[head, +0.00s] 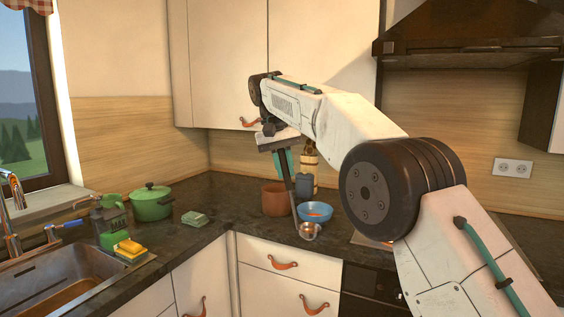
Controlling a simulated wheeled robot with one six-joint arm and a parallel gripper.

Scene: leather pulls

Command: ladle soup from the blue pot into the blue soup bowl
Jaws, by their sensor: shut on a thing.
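My gripper (283,162) points down over the counter and is shut on the dark handle of a ladle (292,196). The handle hangs down steeply. The ladle's round metal cup (310,231) is in front of the blue soup bowl (316,215), near the counter's front edge. I cannot tell whether the cup touches anything or holds soup. The blue bowl stands upright on the dark counter with something orange inside. I see no blue pot; my arm covers much of the stove area on the right.
A terracotta pot (275,198) and a dark blue-grey container (306,187) stand close behind the ladle and bowl. A range hood (470,35) hangs at upper right.

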